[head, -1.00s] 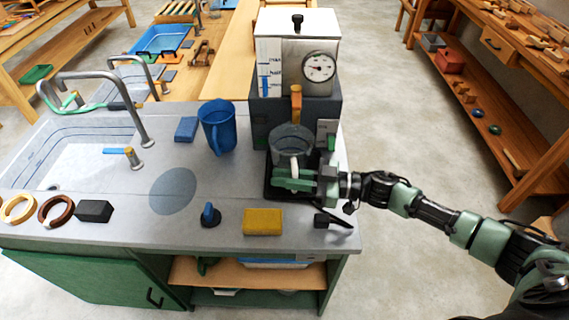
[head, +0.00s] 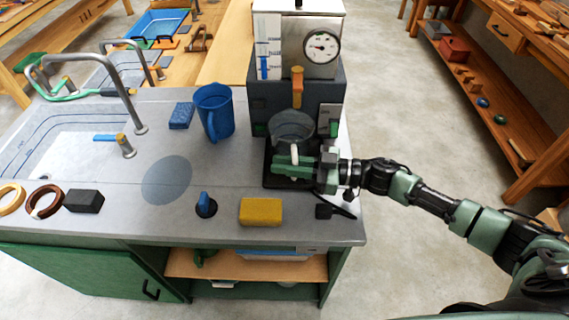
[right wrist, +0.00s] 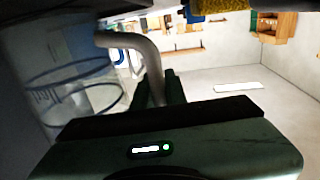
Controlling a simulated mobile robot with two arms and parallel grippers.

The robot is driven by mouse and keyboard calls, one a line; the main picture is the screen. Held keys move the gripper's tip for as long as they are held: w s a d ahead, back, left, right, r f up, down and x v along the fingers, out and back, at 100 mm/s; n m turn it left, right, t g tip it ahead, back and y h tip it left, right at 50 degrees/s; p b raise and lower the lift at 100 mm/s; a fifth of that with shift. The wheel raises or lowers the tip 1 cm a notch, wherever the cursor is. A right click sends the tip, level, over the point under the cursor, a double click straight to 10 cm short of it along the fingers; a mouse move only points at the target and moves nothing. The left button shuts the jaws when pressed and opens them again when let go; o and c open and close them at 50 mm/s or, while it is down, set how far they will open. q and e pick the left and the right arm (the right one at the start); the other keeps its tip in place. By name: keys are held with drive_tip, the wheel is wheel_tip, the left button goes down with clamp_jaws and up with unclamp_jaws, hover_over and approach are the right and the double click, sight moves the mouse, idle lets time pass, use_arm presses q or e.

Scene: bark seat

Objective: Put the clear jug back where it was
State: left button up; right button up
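The clear jug (head: 291,128) stands upright on the black base (head: 276,180) of the dispenser (head: 270,98), under its orange tap lever (head: 297,87). Its pale handle faces the front. My right gripper (head: 298,164) is at the handle, coming in from the right. In the right wrist view the jug (right wrist: 75,85) fills the left side, and its handle (right wrist: 150,60) runs down between the two dark green fingers (right wrist: 160,90), which look closed on it. The fingertips are partly hidden. My left gripper is not in view.
A blue pitcher (head: 215,112) and blue block (head: 181,115) stand left of the dispenser. A yellow sponge (head: 261,212), a blue-handled knob (head: 205,205) and a dark block (head: 84,201) lie along the front. A blue-grey disc (head: 167,180) marks the bare counter. A sink with taps is at left.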

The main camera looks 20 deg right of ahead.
drive_tip(key=o, duration=0.4)
drive_tip(key=b+v, duration=0.1)
drive_tip(key=v, duration=0.1)
drive_tip(key=b+v, duration=0.1)
drive_tip(key=v, duration=0.1)
drive_tip(key=b+v, duration=0.1)
drive_tip(key=v, duration=0.2)
drive_tip(key=shift+w+f, duration=0.15)
drive_tip(key=shift+f, duration=0.25)
drive_tip(key=shift+d+r, duration=0.15)
drive_tip(key=shift+d, duration=0.35)
